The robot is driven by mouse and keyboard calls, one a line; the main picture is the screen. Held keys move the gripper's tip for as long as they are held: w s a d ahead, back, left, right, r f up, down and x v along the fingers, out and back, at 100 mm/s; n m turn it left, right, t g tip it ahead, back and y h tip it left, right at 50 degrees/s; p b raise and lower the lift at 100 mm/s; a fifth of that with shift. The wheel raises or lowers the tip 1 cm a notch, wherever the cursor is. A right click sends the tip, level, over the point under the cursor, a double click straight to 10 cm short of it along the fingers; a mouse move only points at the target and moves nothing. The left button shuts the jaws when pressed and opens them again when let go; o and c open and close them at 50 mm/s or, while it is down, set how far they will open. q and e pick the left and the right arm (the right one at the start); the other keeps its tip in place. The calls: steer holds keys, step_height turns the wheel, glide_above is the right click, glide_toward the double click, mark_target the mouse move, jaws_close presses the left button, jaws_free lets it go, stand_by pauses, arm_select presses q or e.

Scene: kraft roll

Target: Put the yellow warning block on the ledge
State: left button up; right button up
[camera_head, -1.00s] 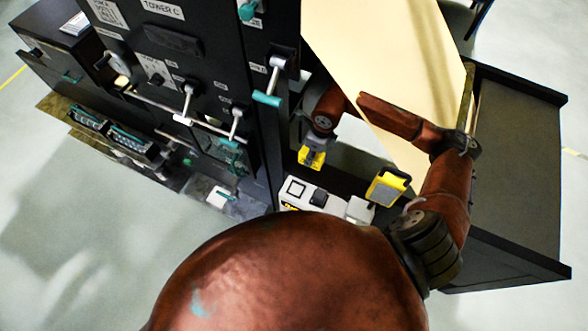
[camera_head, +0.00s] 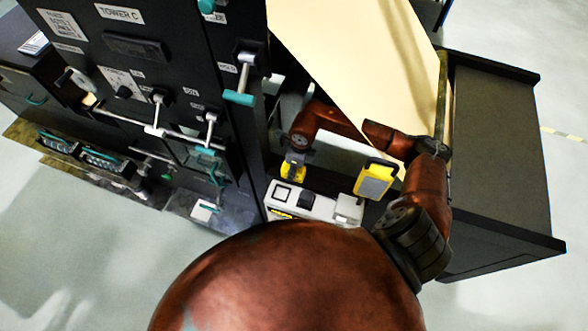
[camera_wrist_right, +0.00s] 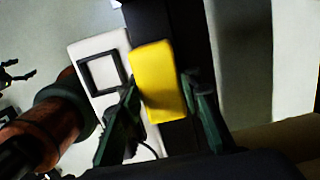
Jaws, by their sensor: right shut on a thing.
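The yellow warning block (camera_head: 292,173) is under my right gripper (camera_head: 296,157) in the head view. In the right wrist view the block (camera_wrist_right: 158,82) fills the space between the two dark fingers of the right gripper (camera_wrist_right: 160,100), which is shut on it. A dark surface shows beneath and beside the block; I cannot tell whether the block touches it. I cannot single out the ledge with certainty. A dark claw-like shape (camera_wrist_right: 16,76) at the left of the wrist view may be my left gripper, too small to read. The head view does not show that gripper.
A white unit (camera_head: 320,205) with a square frame stands just in front of the block. A yellow lamp-like box (camera_head: 374,181) stands to its right. The black tower (camera_head: 135,47) with teal-handled levers is left. A large pale sheet (camera_head: 370,60) and black cabinet (camera_head: 500,150) are right.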

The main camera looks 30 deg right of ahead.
steer(key=shift+f, duration=0.2)
steer(key=o, duration=1.2)
steer(key=shift+r, duration=0.15)
steer(key=shift+r, duration=0.3)
steer(key=r, duration=0.3)
steer(key=r+b, duration=0.1)
steer(key=r, duration=0.3)
steer(key=s+d+r+b, duration=0.1)
steer(key=r, duration=0.3)
steer(key=shift+r, duration=0.25)
